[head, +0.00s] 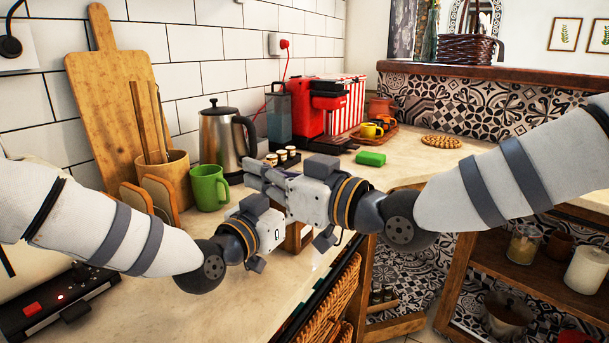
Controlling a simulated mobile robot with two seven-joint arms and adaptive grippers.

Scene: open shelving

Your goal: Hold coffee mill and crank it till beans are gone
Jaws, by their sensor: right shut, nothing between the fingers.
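The coffee mill is mostly hidden. A brown wooden part that looks like its body (298,238) shows on the counter, below my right gripper and beside my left gripper. My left gripper (283,232) comes in from the left at the mill's height. Its fingertips are hidden, so I cannot tell whether it grips the mill. My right gripper (258,178) reaches in from the right, above the mill, with its fingers pointing left. It is shut and empty. The mill's crank and any beans are hidden from view.
A green mug (209,187), a steel kettle (222,140) and a red coffee machine (318,108) stand along the wall. Small jars (282,157) and a green cylinder (370,158) lie behind my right gripper. The counter's front edge is close below the grippers.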

